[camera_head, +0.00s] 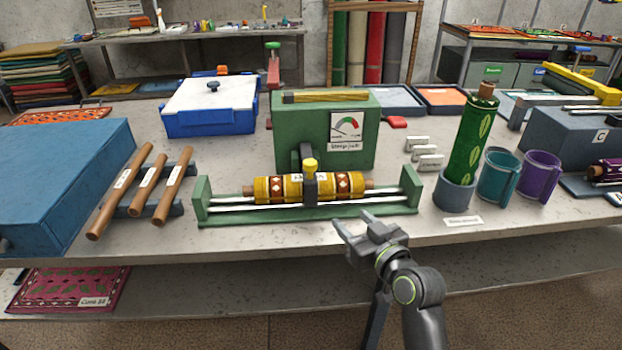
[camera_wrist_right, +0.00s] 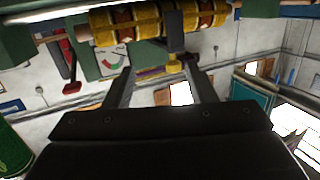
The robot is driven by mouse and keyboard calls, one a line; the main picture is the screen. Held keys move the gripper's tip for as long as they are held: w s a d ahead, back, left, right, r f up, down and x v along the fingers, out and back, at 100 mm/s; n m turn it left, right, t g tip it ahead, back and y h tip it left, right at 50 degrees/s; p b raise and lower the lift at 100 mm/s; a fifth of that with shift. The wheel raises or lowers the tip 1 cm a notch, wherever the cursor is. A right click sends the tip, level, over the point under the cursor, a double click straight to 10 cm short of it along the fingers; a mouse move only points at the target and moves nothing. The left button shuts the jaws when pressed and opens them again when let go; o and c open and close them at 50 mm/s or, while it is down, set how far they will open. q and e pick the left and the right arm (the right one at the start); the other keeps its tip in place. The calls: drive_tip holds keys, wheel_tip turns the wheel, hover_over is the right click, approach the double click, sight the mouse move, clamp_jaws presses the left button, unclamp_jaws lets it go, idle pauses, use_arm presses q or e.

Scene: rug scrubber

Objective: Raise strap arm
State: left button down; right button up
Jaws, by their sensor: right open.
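The strap arm (camera_head: 310,190) is a dark grey bar with a yellow knob (camera_head: 310,165). It lies down across the middle of a yellow patterned rug roll (camera_head: 345,186) on a green cradle (camera_head: 411,190), in front of a green machine with a dial (camera_head: 284,125). My right gripper (camera_head: 354,221) is open and empty at the cradle's front edge, lower and right of the strap arm. In the right wrist view the strap arm (camera_wrist_right: 173,30) and roll (camera_wrist_right: 110,24) appear beyond the spread fingers (camera_wrist_right: 160,72), apart from them. My left gripper is not in view.
Left stand a blue box (camera_head: 65,180) and wooden rollers (camera_head: 148,185) on a rack. Right of the cradle are a green roll in a holder (camera_head: 468,140), a teal mug (camera_head: 497,177) and a purple mug (camera_head: 538,178). The table's front edge is close below the cradle.

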sight(313, 167)
wheel_tip(313, 167, up, 5)
drive_tip(key=a+n+t+y, duration=0.1)
drive_tip(key=a, duration=0.1)
drive_tip(key=p+x, duration=0.1)
drive_tip(key=x, duration=1.5)
drive_tip(key=shift+w+r+p, duration=0.1)
drive_tip(key=shift+w+p, duration=0.1)
drive_tip(key=shift+p, duration=0.15)
clamp_jaws()
